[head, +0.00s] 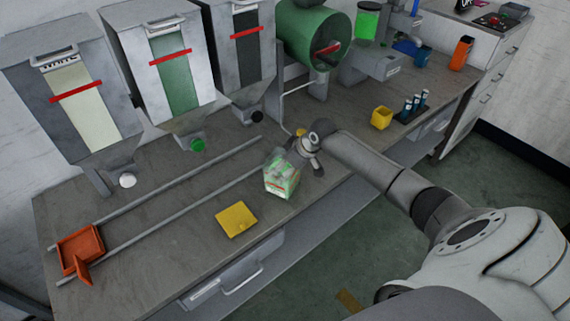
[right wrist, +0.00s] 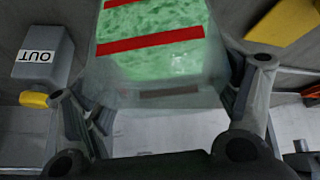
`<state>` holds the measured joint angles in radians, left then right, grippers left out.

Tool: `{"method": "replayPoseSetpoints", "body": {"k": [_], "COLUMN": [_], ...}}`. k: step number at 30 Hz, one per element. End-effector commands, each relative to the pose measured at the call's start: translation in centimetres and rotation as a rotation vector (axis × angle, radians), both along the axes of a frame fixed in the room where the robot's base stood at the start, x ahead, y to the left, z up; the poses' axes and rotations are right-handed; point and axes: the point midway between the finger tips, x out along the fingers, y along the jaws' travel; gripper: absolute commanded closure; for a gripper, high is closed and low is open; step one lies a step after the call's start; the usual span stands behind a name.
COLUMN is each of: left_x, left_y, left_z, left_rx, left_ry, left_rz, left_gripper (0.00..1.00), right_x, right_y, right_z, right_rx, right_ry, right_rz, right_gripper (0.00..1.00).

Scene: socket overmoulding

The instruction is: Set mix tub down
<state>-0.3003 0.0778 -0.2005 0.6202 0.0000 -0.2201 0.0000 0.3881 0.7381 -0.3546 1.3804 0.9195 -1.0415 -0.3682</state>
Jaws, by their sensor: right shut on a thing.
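The mix tub (head: 281,181) is a clear container with green, speckled material inside and red marks. My right gripper (head: 300,152) is shut on it near the front edge of the bench, right of the yellow plate. In the right wrist view the tub (right wrist: 155,50) fills the upper middle between the two fingers of the gripper (right wrist: 165,100). Red bands cross its wall. I cannot tell whether its base touches the bench top. My left gripper is not in view.
A yellow plate (head: 236,219) lies at the bench front. An orange tray (head: 80,247) sits on two rails at left. Several hoppers (head: 168,65) stand behind. A yellow cup (head: 381,117) and a dark rack (head: 411,110) stand right. Bench between rails and plate is clear.

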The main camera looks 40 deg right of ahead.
Motion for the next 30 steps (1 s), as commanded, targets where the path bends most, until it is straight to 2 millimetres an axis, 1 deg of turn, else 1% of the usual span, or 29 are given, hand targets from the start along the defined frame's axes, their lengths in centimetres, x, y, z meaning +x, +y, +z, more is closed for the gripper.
{"method": "replayPoseSetpoints", "body": {"k": [8,9,12,13,23,26,30], "left_x": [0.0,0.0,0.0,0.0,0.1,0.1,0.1], "left_y": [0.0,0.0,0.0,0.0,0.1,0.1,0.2], "left_z": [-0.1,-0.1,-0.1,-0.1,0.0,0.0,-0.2], "left_rx": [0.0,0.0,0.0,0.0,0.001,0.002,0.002], "left_ry": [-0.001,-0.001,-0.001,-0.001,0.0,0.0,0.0], "left_rz": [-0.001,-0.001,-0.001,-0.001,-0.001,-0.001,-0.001], "left_gripper": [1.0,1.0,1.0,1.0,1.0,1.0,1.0], "right_x": [0.1,0.0,0.0,0.0,0.0,-0.1,-0.7], "right_y": [0.0,0.0,0.0,0.0,0.0,-0.1,-0.4], "right_z": [0.0,-0.2,-0.2,-0.2,-0.1,0.1,1.1], "right_rx": [0.0,0.0,0.0,0.0,0.0,-0.001,-0.002], "right_ry": [-0.004,0.0,0.0,0.0,0.0,-0.001,-0.002], "right_rz": [0.001,0.0,0.001,0.001,0.0,0.0,0.001], "right_gripper": [0.87,0.15,0.03,0.0,0.0,0.0,0.0]}}
